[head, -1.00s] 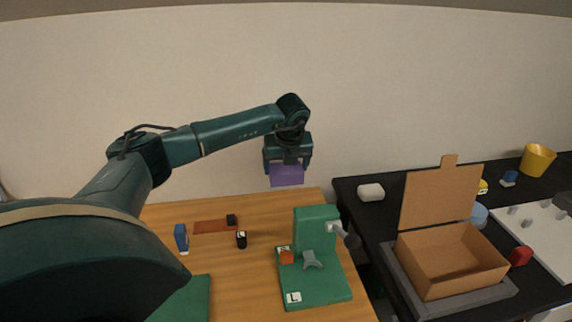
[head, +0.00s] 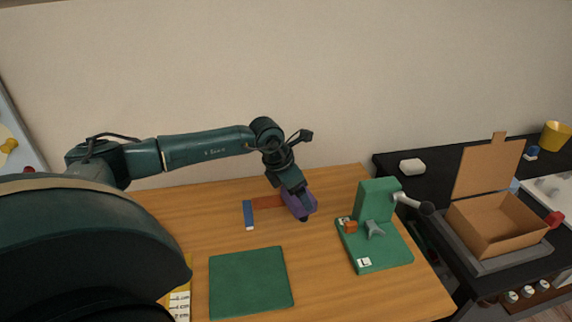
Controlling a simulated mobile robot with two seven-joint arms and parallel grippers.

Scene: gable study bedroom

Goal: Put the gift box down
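The purple gift box (head: 302,204) is at the lower end of my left gripper (head: 297,195), which is shut on it. The box looks tilted and is low over the back part of the wooden table (head: 330,270), beside the right end of a rust-brown strip (head: 267,202). I cannot tell whether its underside touches the table. The gripper hides part of the box. My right gripper is not in view.
A blue block with a white end (head: 249,214) stands left of the box. A green mat (head: 250,282) lies in front, a green stand (head: 378,200) to the right. An open cardboard box (head: 495,225) sits on the dark counter. Bare wood lies between mat and stand.

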